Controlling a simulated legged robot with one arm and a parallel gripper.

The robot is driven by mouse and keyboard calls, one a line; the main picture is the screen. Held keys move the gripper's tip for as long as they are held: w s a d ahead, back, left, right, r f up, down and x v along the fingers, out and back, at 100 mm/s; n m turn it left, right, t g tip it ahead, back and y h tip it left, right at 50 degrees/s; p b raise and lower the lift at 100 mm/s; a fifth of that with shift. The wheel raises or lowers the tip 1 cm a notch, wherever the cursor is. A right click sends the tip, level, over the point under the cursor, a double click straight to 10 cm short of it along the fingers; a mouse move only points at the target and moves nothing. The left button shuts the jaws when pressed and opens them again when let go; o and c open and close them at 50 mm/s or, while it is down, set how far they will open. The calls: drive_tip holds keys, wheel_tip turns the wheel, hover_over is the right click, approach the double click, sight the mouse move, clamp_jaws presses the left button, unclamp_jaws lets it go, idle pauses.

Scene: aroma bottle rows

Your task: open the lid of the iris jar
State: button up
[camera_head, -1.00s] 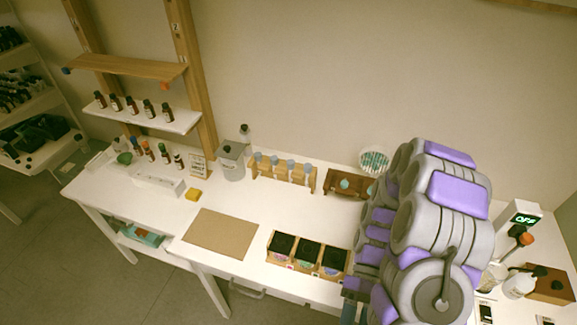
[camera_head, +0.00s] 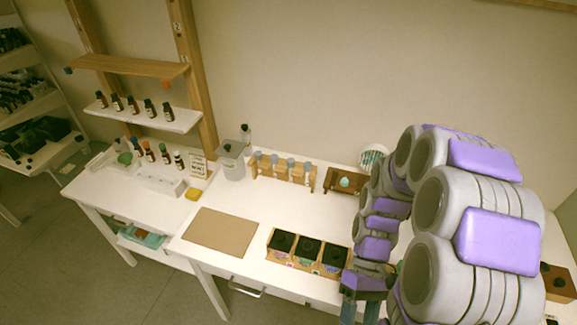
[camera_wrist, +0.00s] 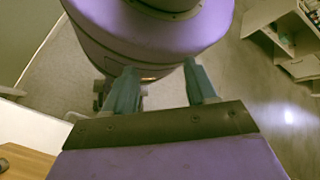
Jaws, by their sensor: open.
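Several dark-lidded jars stand in a row in a wooden holder (camera_head: 292,263) near the front edge of the white table; three show clearly, a left one (camera_head: 282,241), a middle one (camera_head: 307,248) and a right one (camera_head: 334,256). All three have their black lids on. I cannot read which of them is the iris jar. My gripper (camera_head: 360,311) is to the right of the holder at the table's front edge, apart from the jars. In the wrist view my gripper's two teal fingers (camera_wrist: 162,88) are spread with nothing between them, facing my own body.
A brown mat (camera_head: 220,232) lies left of the jars. Behind are a test-tube rack (camera_head: 283,174), a grey canister (camera_head: 232,162) and a wooden stand (camera_head: 343,183). A yellow sponge (camera_head: 193,194) lies farther left. My arm covers much of the table's right side.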

drive_tip(key=s+r+m+t+h+b, duration=0.2)
drive_tip(key=s+r+m+t+b, duration=0.2)
drive_tip(key=t, duration=0.4)
drive_tip(key=shift+s+a+r+h+b, duration=0.35)
drive_tip(key=shift+s+r+b, duration=0.55)
drive_tip(key=shift+r, duration=0.45)
